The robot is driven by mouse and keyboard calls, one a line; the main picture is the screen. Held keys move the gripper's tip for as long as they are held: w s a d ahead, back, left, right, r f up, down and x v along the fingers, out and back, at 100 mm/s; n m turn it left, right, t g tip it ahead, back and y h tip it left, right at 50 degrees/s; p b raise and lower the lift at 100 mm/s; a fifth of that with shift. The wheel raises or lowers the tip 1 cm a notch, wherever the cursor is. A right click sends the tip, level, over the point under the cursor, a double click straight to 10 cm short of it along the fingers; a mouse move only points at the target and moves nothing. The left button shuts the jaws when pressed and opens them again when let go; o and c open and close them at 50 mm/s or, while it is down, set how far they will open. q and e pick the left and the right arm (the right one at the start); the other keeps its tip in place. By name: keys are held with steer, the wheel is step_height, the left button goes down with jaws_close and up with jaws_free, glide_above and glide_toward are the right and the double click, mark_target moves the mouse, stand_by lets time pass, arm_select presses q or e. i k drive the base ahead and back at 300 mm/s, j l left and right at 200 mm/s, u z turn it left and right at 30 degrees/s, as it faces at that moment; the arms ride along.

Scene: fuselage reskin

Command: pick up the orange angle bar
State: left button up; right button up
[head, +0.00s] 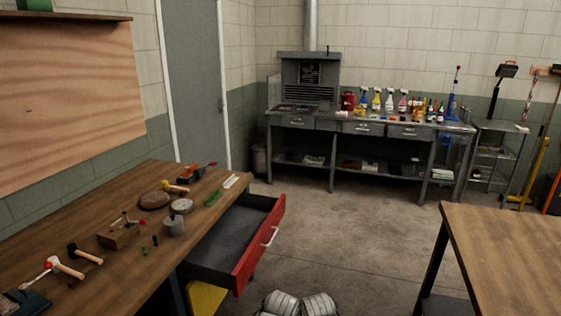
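I cannot make out an orange angle bar for certain in the head view. A small orange and dark object (196,171) lies near the far end of the left workbench (90,222), too small to identify. A thin orange upright edge (551,207) shows at the far right, cut off by the picture edge; I cannot tell what it belongs to.
A red drawer (259,250) stands open from the left workbench, which holds hammers and other tools. A wooden table (510,245) is at the right. A grey bench (350,125) with bottles stands at the back wall. Concrete floor (340,225) between them is clear.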

mark_target(186, 174)
steer(key=i+l+z, duration=0.1)
steer(key=i+z, duration=0.2)
steer(key=i, duration=0.65)
steer(key=i+j+z, duration=0.1)
steer(key=i+z, duration=0.2)
steer(key=i, duration=0.6)
steer(key=i+u, duration=0.1)
steer(key=i, duration=0.85)
steer(key=i+l+u, duration=0.15)
steer(key=i, duration=0.75)
steer(key=i+u, duration=0.3)
steer(key=i, duration=0.35)
steer(key=i+u, duration=0.3)
steer(key=i, duration=0.3)
steer(key=i+l+u, duration=0.3)
steer(key=i, duration=0.35)
steer(key=i+j+u, duration=0.1)
steer(key=i+u, duration=0.5)
steer(key=u, duration=0.15)
steer(key=i+u, duration=0.4)
steer(key=i+l+u, duration=0.2)
steer(key=u, duration=0.2)
steer(key=i+u, duration=0.2)
steer(key=u, duration=0.3)
steer(key=i+u, duration=0.2)
steer(key=u, duration=0.3)
steer(key=i+l+u, duration=0.2)
steer(key=u, duration=0.25)
steer(key=i+l+u, duration=0.15)
steer(key=u, duration=0.35)
